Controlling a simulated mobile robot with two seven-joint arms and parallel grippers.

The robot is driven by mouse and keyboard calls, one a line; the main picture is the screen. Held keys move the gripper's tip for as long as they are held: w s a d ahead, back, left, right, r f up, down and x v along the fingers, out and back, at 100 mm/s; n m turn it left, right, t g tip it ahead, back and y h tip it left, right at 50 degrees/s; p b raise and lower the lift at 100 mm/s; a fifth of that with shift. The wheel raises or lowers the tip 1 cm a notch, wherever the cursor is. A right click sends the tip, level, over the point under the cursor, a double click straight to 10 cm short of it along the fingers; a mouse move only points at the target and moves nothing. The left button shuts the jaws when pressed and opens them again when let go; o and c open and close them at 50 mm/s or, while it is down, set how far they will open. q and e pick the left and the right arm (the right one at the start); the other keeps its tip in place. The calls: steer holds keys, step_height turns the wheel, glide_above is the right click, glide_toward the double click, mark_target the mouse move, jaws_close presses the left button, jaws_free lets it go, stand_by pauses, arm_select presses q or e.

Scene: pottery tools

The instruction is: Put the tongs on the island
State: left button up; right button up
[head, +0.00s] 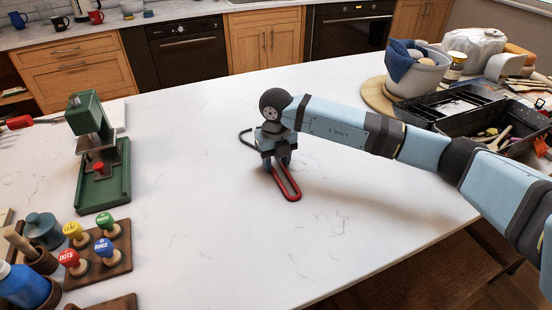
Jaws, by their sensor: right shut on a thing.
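The tongs (287,186) have a red looped handle that shows below my right gripper and a dark loop at the left of it. They are at or just above the white top of the island (360,240); I cannot tell whether they touch it. My right gripper (277,165) points down near the middle of the island and is shut on the tongs. Its wrist hides the middle of the tongs. My left gripper is not in view.
A green press (100,160) stands at the left. Stamps on a wooden block (105,255) and a blue bottle (22,288) are at the front left. An open black toolbox (460,112) and a grey bucket (417,78) stand at the right. The island's middle is clear.

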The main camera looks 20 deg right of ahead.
steer(key=o, duration=1)
step_height(320, 180, up, 12)
steer(key=shift+r, duration=0.15)
stand_by(0.4)
